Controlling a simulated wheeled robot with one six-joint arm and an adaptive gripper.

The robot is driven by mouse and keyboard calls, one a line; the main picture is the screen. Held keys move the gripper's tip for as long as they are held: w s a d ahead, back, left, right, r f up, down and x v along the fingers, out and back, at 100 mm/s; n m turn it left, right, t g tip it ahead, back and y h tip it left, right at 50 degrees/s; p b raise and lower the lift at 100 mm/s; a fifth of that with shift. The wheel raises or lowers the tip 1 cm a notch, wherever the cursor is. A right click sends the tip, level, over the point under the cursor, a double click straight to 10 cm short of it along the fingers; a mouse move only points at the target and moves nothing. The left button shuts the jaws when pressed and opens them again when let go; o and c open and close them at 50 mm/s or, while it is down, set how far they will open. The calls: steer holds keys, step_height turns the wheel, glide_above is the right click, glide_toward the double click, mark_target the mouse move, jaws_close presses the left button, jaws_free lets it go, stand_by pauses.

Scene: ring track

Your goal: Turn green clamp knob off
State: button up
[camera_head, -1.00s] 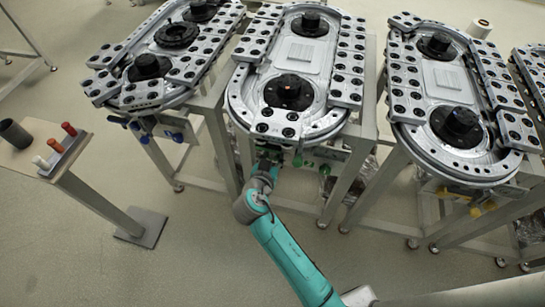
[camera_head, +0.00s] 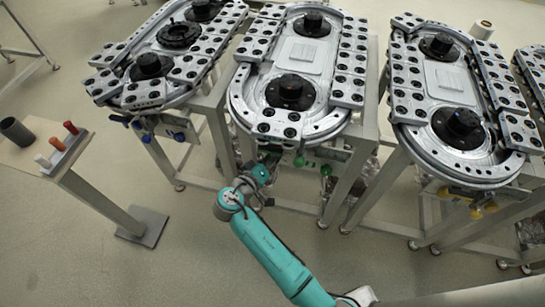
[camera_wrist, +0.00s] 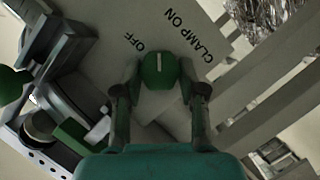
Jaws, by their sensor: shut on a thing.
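The green clamp knob (camera_wrist: 158,70) is in the middle of the wrist view, on a pale panel (camera_wrist: 105,15) printed "OFF" and "CLAMP ON". The white line on the knob points up in the picture, between the two labels. My gripper (camera_wrist: 160,88) has one finger on each side of the knob and is shut on it. In the head view my gripper (camera_head: 268,160) is at the front left under the middle ring track (camera_head: 300,128); the knob it holds cannot be made out there.
Other green knobs (camera_head: 326,170) hang under the same track, to the right of my gripper. A green ball-ended part (camera_wrist: 12,84) is at the left of the wrist view. Neighbouring tracks stand left and right (camera_head: 415,135). Floor in front is clear.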

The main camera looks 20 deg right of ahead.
steer(key=shift+w+a+f+n+t+h, duration=0.1)
steer(key=shift+n+h, duration=0.45)
steer(key=shift+n, duration=0.6)
steer(key=shift+s+d+f+n+t+h, duration=0.1)
steer(key=shift+n+h, duration=0.4)
steer(key=shift+n, duration=0.6)
steer(key=shift+w+a+f+n+t+h, duration=0.1)
steer(key=shift+n+h, duration=0.45)
steer(key=shift+n, duration=0.6)
steer(key=o, duration=1.1)
steer(key=shift+o, duration=0.2)
steer(key=v, duration=1.2)
steer(key=shift+f, duration=0.15)
